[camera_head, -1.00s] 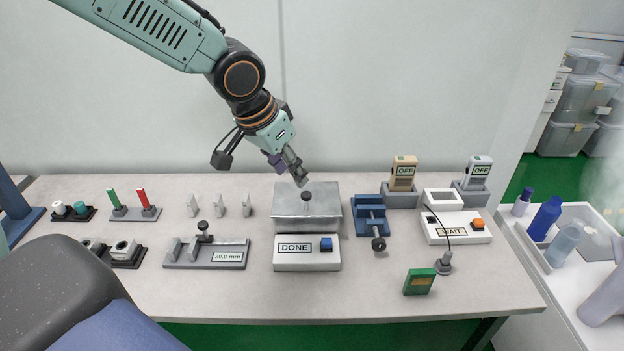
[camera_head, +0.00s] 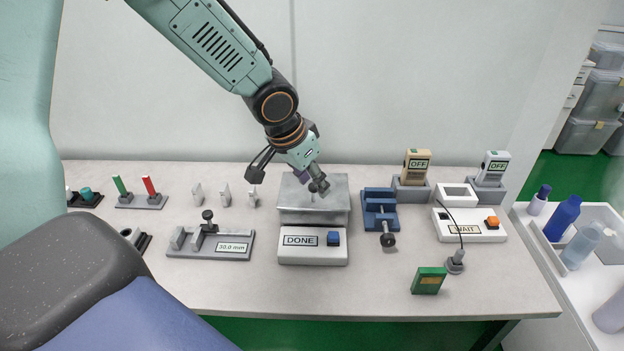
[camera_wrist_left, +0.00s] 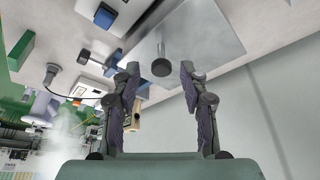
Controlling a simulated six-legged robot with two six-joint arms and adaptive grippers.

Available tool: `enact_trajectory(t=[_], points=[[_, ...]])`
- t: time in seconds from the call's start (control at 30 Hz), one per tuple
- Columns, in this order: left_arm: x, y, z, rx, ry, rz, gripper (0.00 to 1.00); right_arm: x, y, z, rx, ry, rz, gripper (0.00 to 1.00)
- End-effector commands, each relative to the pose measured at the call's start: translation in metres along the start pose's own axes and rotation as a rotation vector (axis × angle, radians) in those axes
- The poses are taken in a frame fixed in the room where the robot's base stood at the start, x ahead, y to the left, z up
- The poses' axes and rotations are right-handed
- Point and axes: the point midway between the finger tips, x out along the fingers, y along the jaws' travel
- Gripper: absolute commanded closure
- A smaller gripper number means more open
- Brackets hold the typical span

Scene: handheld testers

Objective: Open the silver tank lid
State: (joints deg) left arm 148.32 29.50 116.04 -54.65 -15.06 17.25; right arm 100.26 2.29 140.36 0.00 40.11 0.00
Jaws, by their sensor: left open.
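The silver tank (camera_head: 315,219) stands mid-bench behind the white DONE box. Its flat silver lid (camera_head: 338,190) is down on it, with a dark round knob (camera_head: 322,189) on top. My left gripper (camera_head: 318,184) is right at the knob in the head view and partly covers it. In the left wrist view the gripper's fingers (camera_wrist_left: 160,70) are spread, and the knob (camera_wrist_left: 161,67) shows between their tips. The lid (camera_wrist_left: 210,35) lies beyond. I cannot tell whether a finger touches the knob. My right gripper is not in view.
The white DONE box (camera_head: 300,257) with a blue button is in front of the tank. A blue vise (camera_head: 379,204) stands close to its right, and small pale upright pieces (camera_head: 225,195) to its left. A green block (camera_head: 428,281) lies front right. The front middle bench is clear.

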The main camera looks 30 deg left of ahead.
Motion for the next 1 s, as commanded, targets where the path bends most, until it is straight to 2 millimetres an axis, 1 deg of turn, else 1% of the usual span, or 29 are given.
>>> enact_trajectory(t=[0.27, 0.77, 1.0], points=[[0.0017, -0.0008, -0.0023, 0.000, 0.000, 0.000, 0.57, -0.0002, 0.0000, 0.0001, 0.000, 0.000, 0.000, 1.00], [0.0016, -0.0006, -0.0015, 0.000, -0.002, 0.000, 0.99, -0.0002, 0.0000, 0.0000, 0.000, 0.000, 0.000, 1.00], [0.0018, -0.0004, -0.0012, -0.001, -0.002, 0.001, 1.00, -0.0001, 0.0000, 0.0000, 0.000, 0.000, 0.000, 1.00]])
